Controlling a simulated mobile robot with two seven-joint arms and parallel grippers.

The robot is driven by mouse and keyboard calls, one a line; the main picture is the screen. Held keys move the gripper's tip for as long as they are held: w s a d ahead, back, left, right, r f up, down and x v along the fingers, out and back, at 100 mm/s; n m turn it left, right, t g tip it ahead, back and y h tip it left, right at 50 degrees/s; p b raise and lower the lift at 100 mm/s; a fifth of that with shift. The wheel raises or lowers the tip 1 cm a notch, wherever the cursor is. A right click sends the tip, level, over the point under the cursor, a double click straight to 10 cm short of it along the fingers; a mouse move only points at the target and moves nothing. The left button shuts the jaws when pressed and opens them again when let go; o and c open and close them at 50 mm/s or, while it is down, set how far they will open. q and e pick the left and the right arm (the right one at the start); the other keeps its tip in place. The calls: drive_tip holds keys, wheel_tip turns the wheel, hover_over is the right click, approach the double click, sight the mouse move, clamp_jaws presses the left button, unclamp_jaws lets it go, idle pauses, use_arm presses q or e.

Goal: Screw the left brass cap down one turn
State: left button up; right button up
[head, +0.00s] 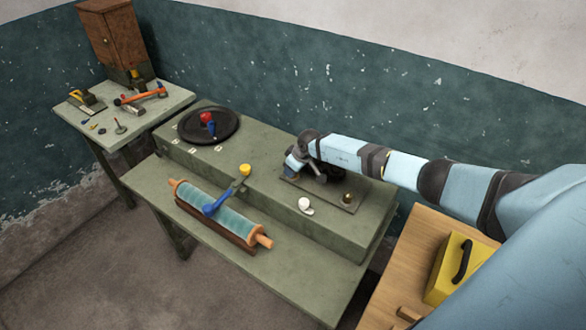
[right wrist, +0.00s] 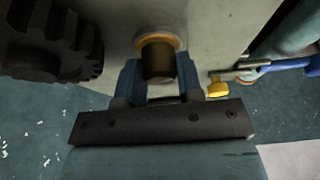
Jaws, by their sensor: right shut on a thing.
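The left brass cap (right wrist: 158,60) stands between the fingers of my right gripper (right wrist: 158,80) in the right wrist view. It looks dark brown in front, with a brass-coloured ring behind it. The right gripper is shut on it. In the head view the right gripper (head: 294,166) is at the left end of a flat plate (head: 318,193) on the green bench, and it hides the left cap there. The other brass cap (head: 347,197) stands uncovered at the plate's right end. My left gripper is not in view.
A dark toothed knob (right wrist: 52,42) is close beside the gripper. A white object (head: 305,205) lies before the plate. A black round tray (head: 208,126) is farther left; a yellow box (head: 455,270) is at right.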

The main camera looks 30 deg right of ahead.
drive_tip(key=shift+a+f+m+h, duration=0.15)
drive_tip(key=shift+m+h, duration=0.25)
drive_tip(key=shift+m, duration=1)
drive_tip(key=shift+m+h, duration=0.3)
drive_tip(key=shift+m, duration=0.1)
drive_tip(key=o, duration=0.9)
drive_tip(key=shift+r, duration=0.25)
drive_tip(key=b+v, duration=0.1)
drive_tip(key=v, duration=1.2)
drive_tip(key=shift+s+r+b, duration=0.2)
drive_tip(key=shift+r+b, duration=0.05)
drive_tip(key=shift+b, duration=0.05)
